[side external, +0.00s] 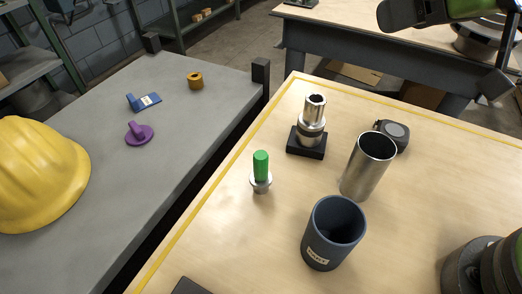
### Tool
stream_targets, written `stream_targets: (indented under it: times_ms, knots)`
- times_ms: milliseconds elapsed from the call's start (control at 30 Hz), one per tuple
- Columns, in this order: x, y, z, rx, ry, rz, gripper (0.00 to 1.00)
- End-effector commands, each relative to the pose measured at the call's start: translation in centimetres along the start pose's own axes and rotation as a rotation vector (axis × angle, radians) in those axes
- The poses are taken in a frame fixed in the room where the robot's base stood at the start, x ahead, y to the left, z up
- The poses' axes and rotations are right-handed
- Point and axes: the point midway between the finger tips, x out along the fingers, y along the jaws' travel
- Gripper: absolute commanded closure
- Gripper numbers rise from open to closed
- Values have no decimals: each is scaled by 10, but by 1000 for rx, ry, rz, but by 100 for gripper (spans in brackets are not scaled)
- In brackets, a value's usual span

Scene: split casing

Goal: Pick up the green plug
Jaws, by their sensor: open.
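The green plug (261,163) stands upright on the wooden table, left of the middle of the side external view. It is a green cylinder with a silver metal flange (261,182) and a narrower metal end below. Nothing touches it. A dark and green part of my arm shows at the lower right corner.
A metal stepped part (312,118) stands in a black base (306,146) behind the plug. An open steel cylinder (367,170), a dark blue cup (325,247) and a tape measure (394,134) stand to the right. A grey bench (188,150) with a yellow helmet (40,180) lies left.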

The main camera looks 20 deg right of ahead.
Motion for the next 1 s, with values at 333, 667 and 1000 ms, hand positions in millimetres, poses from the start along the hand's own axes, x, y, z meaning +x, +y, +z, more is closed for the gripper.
stream_targets:
  times_ms: [333,667,1000]
  knots:
    - [110,-112,50,-351,165,-371,43]
    - [130,-162,101,-450,238,-584,43]
    - [152,-159,128,-451,242,-586,43]
